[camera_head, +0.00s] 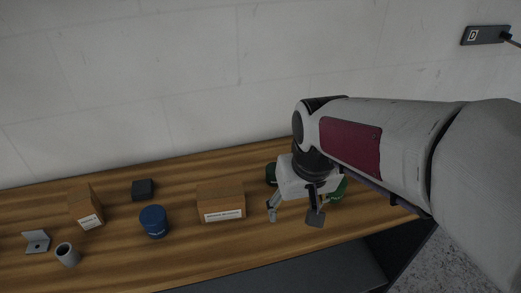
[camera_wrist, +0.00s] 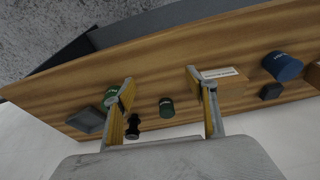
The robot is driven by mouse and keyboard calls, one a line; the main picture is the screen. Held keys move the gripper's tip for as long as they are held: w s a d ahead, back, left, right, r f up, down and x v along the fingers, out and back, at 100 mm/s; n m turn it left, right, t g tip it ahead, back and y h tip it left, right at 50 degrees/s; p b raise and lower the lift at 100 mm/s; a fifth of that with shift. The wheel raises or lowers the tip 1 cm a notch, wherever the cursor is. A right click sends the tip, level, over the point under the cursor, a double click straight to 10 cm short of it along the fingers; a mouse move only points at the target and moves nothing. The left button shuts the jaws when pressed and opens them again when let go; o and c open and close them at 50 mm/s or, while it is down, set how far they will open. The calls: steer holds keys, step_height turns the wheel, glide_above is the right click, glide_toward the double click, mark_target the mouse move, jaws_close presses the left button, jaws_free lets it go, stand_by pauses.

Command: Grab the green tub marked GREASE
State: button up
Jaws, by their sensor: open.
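A dark green tub (camera_head: 271,174) stands on the bench behind my gripper (camera_head: 294,212), partly hidden by it. In the wrist view this tub (camera_wrist: 166,108) shows between the two fingers, beyond them. A second, brighter green tub (camera_head: 339,190) is right of my gripper, partly hidden by my arm. In the wrist view it (camera_wrist: 110,98) is partly behind the left finger. The lettering on both is too small to read, so I cannot tell which says GREASE. My gripper (camera_wrist: 160,84) is open and empty, above the bench and apart from both tubs.
On the wooden bench (camera_head: 180,258), a labelled cardboard box (camera_head: 221,202) stands left of my gripper. Farther left are a blue tub (camera_head: 154,222), dark block (camera_head: 143,189), second box (camera_head: 87,206), grey cylinder (camera_head: 67,255) and bracket (camera_head: 37,241). A black bottle (camera_wrist: 132,128) and dark tray (camera_wrist: 86,119) are near the tubs.

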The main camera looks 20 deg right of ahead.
steer(key=w+d+f, duration=0.2)
steer(key=w+f, duration=0.3)
steer(key=w, duration=0.7)
steer(key=r+t, duration=0.2)
glide_above(271, 180)
steer(key=d, duration=0.2)
steer(key=shift+s+a+f, duration=0.1)
steer(key=shift+s+f, duration=0.15)
steer(key=shift+s, duration=0.1)
steer(key=shift+x, duration=1.35)
steer(key=shift+s, duration=0.1)
steer(key=shift+s+x, duration=0.2)
steer(key=shift+x, duration=2.5)
steer(key=shift+a, duration=0.1)
steer(key=c, duration=1.4)
